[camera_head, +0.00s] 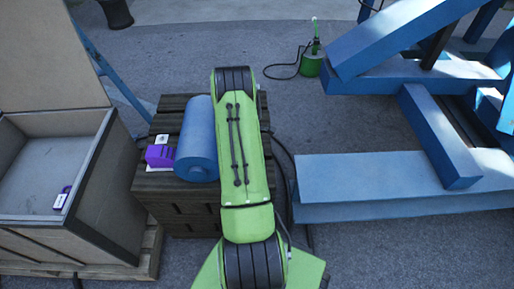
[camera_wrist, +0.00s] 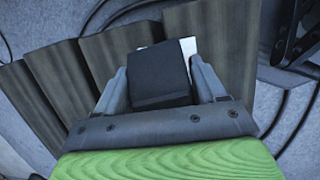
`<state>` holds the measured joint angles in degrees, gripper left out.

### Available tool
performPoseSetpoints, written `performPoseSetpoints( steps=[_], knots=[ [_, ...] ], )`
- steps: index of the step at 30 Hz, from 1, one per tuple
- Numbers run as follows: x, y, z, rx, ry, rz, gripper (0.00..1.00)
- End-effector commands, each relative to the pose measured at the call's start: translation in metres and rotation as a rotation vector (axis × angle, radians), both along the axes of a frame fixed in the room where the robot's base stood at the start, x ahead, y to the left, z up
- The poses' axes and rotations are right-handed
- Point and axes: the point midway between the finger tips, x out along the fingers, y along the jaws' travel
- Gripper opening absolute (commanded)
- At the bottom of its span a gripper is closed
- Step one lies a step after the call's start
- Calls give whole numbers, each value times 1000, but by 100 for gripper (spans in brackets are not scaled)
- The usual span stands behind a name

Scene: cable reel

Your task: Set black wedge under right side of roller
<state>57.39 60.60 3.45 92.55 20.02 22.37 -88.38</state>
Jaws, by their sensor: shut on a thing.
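The blue roller (camera_head: 197,140) lies on a dark wooden pallet stack (camera_head: 150,184) in the head view. A purple wedge (camera_head: 160,154) sits against its left side. My green arm covers the roller's right side and hides my gripper in that view. In the wrist view my gripper (camera_wrist: 162,88) is shut on the black wedge (camera_wrist: 158,75), held between its two grey fingers over the wooden slats. A white patch (camera_wrist: 189,46) shows beside the wedge's far end. The roller is not visible in the wrist view, and I cannot tell whether the wedge touches the wood.
An open grey box (camera_head: 60,185) with a purple-and-white item inside stands at the left. Blue steel beams (camera_head: 400,185) fill the right side. Black cables (camera_wrist: 292,112) run on the floor beside the pallet. A green canister (camera_head: 311,65) stands at the back.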

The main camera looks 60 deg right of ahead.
Motion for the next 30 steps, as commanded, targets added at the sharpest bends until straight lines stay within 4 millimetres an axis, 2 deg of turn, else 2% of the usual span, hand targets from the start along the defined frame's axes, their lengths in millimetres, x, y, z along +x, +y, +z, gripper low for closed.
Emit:
performPoseSetpoints(
  steps=[1,4,5,10,17,20,23,30],
  knots=[
    [33,27,-16,78,-70,60,0],
    [33,27,-15,78,-70,60,0],
    [33,27,-16,78,-70,60,73],
    [32,27,-15,79,-69,65,99],
    [33,27,-16,78,-70,67,100],
    [33,27,-9,76,-70,67,100],
    [34,28,11,71,-69,65,100],
    [33,33,83,54,-61,49,100]
  ],
)
